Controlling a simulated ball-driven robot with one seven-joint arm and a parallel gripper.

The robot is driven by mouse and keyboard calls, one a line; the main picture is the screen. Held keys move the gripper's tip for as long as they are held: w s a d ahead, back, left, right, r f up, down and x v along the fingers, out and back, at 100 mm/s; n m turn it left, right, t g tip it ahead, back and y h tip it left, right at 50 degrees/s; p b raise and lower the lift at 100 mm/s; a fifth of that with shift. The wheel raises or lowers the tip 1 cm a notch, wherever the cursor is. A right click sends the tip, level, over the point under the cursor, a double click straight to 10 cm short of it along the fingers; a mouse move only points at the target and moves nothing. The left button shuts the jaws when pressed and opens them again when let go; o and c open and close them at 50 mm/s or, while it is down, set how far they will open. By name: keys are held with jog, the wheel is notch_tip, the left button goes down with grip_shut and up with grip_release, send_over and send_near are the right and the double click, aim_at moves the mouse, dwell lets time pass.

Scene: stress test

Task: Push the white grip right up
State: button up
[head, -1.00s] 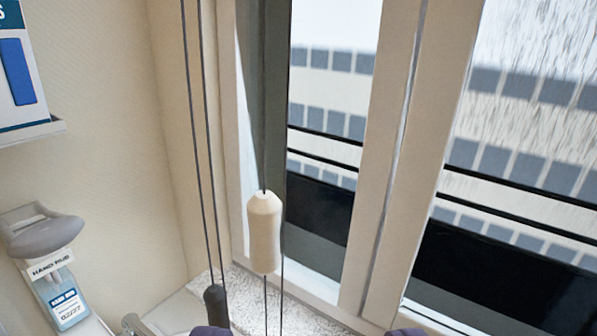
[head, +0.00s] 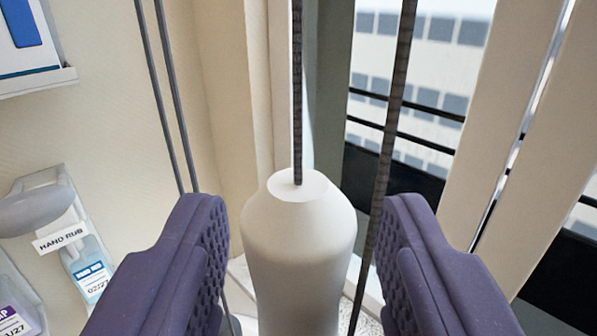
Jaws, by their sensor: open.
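The white grip (head: 299,250) is a smooth, cream-white, bottle-shaped piece, upright in the middle of the head view. A dark cord (head: 297,100) runs up out of its top. My gripper (head: 300,225) has two purple padded fingers, open, one on each side of the grip. A gap shows between the grip and each finger. A second dark cord (head: 388,130) passes to the right of the grip, close to the right finger. The lower end of the grip is out of the picture.
Two thin dark cords (head: 168,100) hang at the left, passing behind the left finger. A hand rub bottle in a wall dispenser (head: 85,255) is at the left, below a shelf edge (head: 38,82). Window frame posts (head: 510,110) and glass stand behind at the right.

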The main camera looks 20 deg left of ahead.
aim_at(299, 183)
jog(key=shift+w+a, duration=0.2)
jog(key=shift+w, duration=0.1)
grip_shut()
notch_tip(299, 183, up, 16)
jog(key=p, duration=0.8)
jog(key=shift+f, duration=0.15)
jog(key=shift+c, duration=0.8)
grip_release()
jog(key=shift+o, duration=0.8)
